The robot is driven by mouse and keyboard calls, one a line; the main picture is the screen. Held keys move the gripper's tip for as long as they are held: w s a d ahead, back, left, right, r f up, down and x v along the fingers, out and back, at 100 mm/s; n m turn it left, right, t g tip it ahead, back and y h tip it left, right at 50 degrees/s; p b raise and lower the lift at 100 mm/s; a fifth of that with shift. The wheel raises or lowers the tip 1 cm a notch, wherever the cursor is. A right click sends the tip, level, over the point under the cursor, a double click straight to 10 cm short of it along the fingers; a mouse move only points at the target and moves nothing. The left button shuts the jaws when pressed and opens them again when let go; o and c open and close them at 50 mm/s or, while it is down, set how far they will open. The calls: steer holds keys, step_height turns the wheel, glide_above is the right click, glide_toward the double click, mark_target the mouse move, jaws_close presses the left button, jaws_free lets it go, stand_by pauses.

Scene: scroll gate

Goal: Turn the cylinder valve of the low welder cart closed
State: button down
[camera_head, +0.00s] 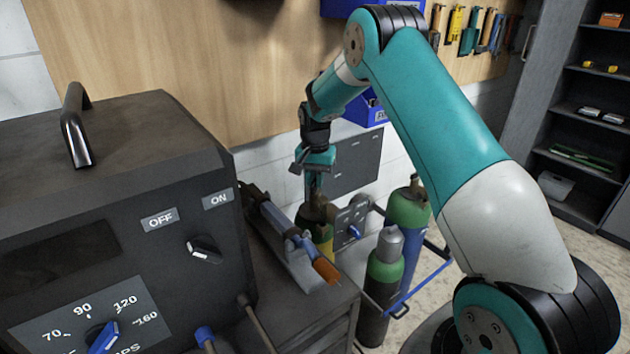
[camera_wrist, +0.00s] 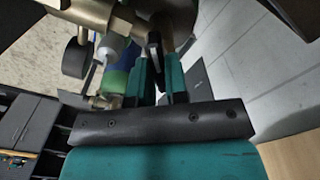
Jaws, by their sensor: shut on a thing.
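My gripper (camera_head: 314,190) points down at the brass-coloured top (camera_head: 316,210) of a yellow-and-green cylinder (camera_head: 323,240), behind the workbench. In the wrist view the two teal fingers of my gripper (camera_wrist: 158,70) are shut on a thin dark, light-edged piece (camera_wrist: 154,48), which looks like the valve handle. Brass valve parts (camera_wrist: 185,15) surround it at the top of that view. The fingers hide much of the handle, and I cannot tell how far it is turned.
A dark welder box (camera_head: 110,220) with an ON/OFF knob stands at left. A torch-like tool (camera_head: 290,240) lies beside it. A grey plate (camera_head: 350,222) with a blue knob stands close to my gripper.

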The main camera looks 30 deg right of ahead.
steer(key=m, duration=0.3)
steer(key=shift+r+m, duration=0.1)
steer(key=shift+m, duration=0.3)
steer(key=shift+w+m, duration=0.1)
steer(key=shift+m, duration=1.8)
steer(key=c, duration=1.1)
jaws_free()
steer(key=shift+b, duration=0.3)
step_height(320, 180, up, 17)
steer(key=shift+r+b, duration=0.2)
steer(key=shift+b, duration=1.05)
